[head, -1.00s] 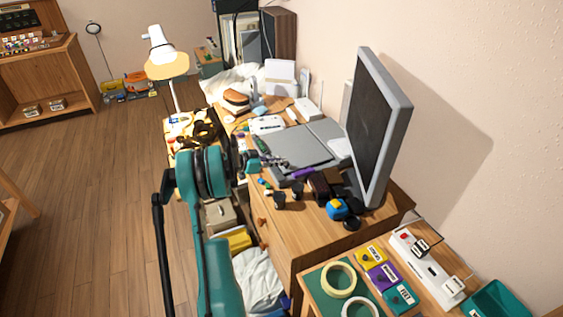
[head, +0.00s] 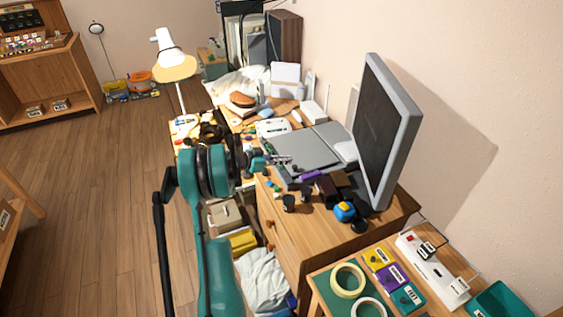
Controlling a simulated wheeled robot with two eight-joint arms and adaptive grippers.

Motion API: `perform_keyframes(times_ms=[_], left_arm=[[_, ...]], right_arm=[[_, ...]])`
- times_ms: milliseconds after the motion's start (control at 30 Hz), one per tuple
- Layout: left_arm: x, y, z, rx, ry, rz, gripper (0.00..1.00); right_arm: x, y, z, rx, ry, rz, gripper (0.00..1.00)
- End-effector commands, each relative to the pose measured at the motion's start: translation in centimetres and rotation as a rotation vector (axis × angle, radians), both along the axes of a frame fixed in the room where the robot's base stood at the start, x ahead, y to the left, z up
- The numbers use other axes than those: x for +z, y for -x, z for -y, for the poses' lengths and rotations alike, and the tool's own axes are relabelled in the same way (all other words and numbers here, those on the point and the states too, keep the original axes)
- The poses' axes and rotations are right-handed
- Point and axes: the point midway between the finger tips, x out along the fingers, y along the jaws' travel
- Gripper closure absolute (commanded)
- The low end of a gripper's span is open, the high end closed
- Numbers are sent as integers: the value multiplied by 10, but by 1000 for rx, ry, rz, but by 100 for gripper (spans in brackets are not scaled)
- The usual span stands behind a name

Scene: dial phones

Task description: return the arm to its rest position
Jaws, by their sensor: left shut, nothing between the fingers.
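My left arm rises from the bottom of the head view, teal and black. Its gripper (head: 284,160) is small in the picture, at the near-left part of the grey flat device (head: 304,150) on the wooden desk. The fingers are shut with nothing seen between them. I cannot tell whether they touch the device or hover over it. The arm hides part of the desk's left side. My right gripper is not in view.
A monitor (head: 384,130) stands at the desk's right. Small dark items and a blue-yellow object (head: 344,211) lie before it. A lamp (head: 172,62) stands behind the arm. Tape rolls (head: 348,280) and a power strip (head: 432,270) are at lower right. The floor at left is clear.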

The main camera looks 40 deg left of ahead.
Motion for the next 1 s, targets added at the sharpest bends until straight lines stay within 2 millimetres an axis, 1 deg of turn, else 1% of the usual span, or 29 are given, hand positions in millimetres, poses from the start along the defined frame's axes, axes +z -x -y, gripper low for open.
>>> perform_keyframes(times_ms=[33,200,300,433,533,733,833,867,933,967,1000], left_arm=[[-6,16,-11,12,-1,0,100],[-21,48,-24,12,0,2,100],[-27,62,-29,11,0,2,100],[-32,72,-33,10,0,3,100],[-34,76,-34,9,-1,3,100],[-35,76,-34,9,-1,3,100],[-30,72,-28,6,5,-13,100],[-27,69,-24,4,10,-25,100],[-15,59,-7,0,24,-69,100],[-9,54,4,-2,32,-96,100],[0,47,20,-4,42,-137,100]], right_arm=[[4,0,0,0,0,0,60],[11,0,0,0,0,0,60],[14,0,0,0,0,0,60],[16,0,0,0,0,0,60],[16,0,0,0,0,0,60],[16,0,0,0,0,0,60],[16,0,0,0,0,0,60],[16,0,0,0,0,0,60],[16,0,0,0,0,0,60],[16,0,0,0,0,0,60],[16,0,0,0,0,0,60]])
